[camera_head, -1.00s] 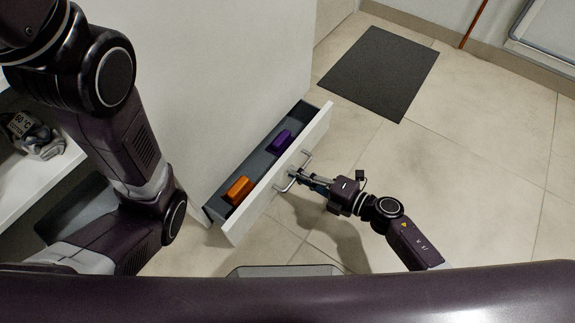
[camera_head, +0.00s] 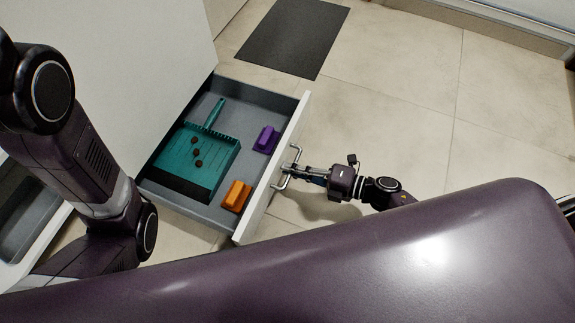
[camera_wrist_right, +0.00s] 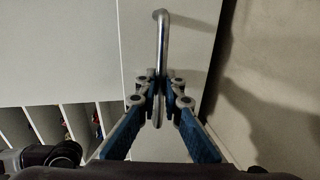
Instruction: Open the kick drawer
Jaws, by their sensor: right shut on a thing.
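The kick drawer (camera_head: 275,165) is pulled well out of the white cabinet at floor level. Its metal bar handle (camera_head: 287,167) is on the white front. My right gripper (camera_head: 296,172) is shut on the handle. In the right wrist view the handle (camera_wrist_right: 162,40) runs between the blue-padded fingers of this gripper (camera_wrist_right: 161,90). My left arm comes in from the left in the head view, but its gripper is out of the picture.
The drawer holds a teal dustpan (camera_head: 195,160) with several small brown lumps, a purple block (camera_head: 266,140) and an orange block (camera_head: 236,196). A dark mat (camera_head: 295,35) lies on the tiled floor beyond.

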